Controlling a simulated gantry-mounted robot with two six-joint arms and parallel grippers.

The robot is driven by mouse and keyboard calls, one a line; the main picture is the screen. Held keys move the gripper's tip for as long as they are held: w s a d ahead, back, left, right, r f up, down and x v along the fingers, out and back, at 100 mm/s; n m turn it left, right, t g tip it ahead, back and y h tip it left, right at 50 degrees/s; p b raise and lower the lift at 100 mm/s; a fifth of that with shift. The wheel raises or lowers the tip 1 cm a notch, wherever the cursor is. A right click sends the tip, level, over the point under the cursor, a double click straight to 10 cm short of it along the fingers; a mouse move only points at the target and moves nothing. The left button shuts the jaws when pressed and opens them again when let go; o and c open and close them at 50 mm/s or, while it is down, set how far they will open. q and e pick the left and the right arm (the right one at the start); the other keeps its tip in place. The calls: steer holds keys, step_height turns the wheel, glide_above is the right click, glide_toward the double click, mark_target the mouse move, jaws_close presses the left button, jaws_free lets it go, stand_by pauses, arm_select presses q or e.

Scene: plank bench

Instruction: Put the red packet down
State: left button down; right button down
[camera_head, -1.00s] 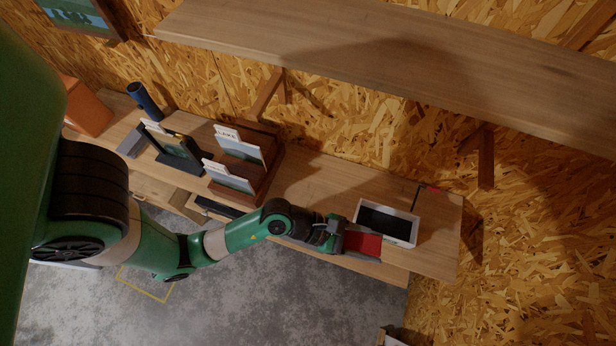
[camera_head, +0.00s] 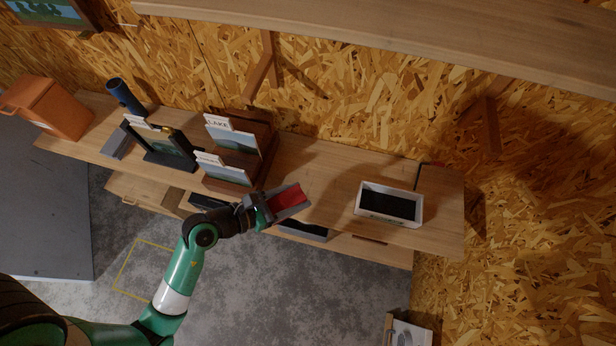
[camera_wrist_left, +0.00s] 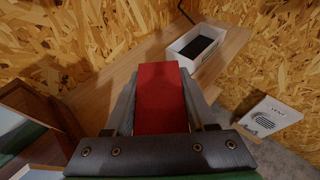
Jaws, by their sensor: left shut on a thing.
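The red packet (camera_head: 288,197) is held between the fingers of my left gripper (camera_head: 284,202). The gripper is shut on it, near the front edge of the plank bench (camera_head: 325,190), between the card rack and the white box. In the left wrist view the red packet (camera_wrist_left: 160,98) lies lengthwise between the two grey fingers, with its far end sticking out past them. I cannot tell its exact height over the bench. My right gripper is in neither view.
A white open box (camera_head: 389,220) with a dark inside stands to the right on the bench. A wooden rack (camera_head: 262,160) with cards stands left of the packet. Further left are a dark stand (camera_head: 168,158), a blue cylinder (camera_head: 126,96) and an orange box (camera_head: 50,105). Bare bench lies between rack and white box.

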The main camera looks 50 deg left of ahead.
arm_select(q)
steer(key=w+a+f+b, duration=0.1)
steer(key=w+f, duration=0.1)
steer(key=w, duration=0.1)
steer(key=w+a+f+b, duration=0.1)
steer(key=w+f+b, duration=0.1)
steer(key=f, duration=0.1)
steer(key=w+a+f+b, duration=0.1)
steer(key=w+f+b, duration=0.1)
steer(key=w, duration=0.1)
steer(key=shift+w+f, duration=0.3)
steer(key=shift+w, duration=0.25)
steer(key=f+b, duration=0.1)
steer(key=f, duration=0.1)
steer(key=f+b, duration=0.2)
steer(key=shift+w+a, duration=0.1)
steer(key=shift+w, duration=0.1)
steer(key=shift+r, duration=0.15)
steer(key=shift+c, duration=1.1)
jaws_free()
